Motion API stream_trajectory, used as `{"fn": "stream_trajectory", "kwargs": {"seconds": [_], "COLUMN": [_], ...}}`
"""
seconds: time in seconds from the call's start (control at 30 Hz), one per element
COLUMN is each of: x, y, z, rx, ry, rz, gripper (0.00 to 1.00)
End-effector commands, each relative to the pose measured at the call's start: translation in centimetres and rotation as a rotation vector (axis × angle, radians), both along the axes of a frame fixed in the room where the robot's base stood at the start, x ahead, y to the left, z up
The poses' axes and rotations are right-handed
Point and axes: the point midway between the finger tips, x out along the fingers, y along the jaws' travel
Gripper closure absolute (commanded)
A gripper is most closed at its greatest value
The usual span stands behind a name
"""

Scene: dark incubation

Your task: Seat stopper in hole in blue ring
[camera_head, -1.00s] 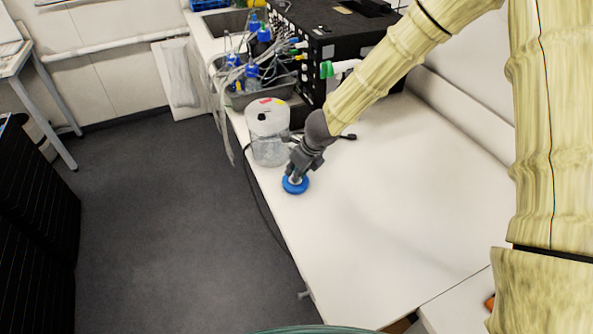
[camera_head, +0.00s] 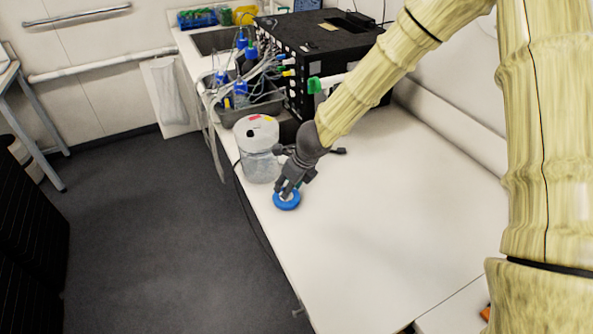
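The blue ring (camera_head: 287,204) lies on the white bench near its left edge, in front of a clear jar with a white lid. My gripper (camera_head: 285,193) points down with its fingertips right over the ring's middle. The fingers cover the far part of the ring and most of its hole. A small pale patch shows between the fingertips and the ring. I cannot tell whether it is the stopper or the bench seen through the hole. The stopper cannot be clearly made out. Whether the fingers are shut on anything is too small to see.
The clear jar (camera_head: 261,167) stands just behind my gripper, close to it. Farther back are a grey tray (camera_head: 262,107) of blue-capped bottles with tubes and a black instrument (camera_head: 322,48). A black cable runs along the bench's left edge. The bench right of the ring is clear.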

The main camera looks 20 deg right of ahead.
Motion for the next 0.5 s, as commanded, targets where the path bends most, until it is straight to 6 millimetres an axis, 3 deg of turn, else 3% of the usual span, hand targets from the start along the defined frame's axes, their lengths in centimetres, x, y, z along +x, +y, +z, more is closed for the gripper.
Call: {"fn": "stream_trajectory", "kwargs": {"seconds": [0.5], "x": [-2.2], "y": [-1.6], "z": [6.9], "rx": [0.004], "ry": [-0.002], "rz": [-0.001], "gripper": [0.61]}}
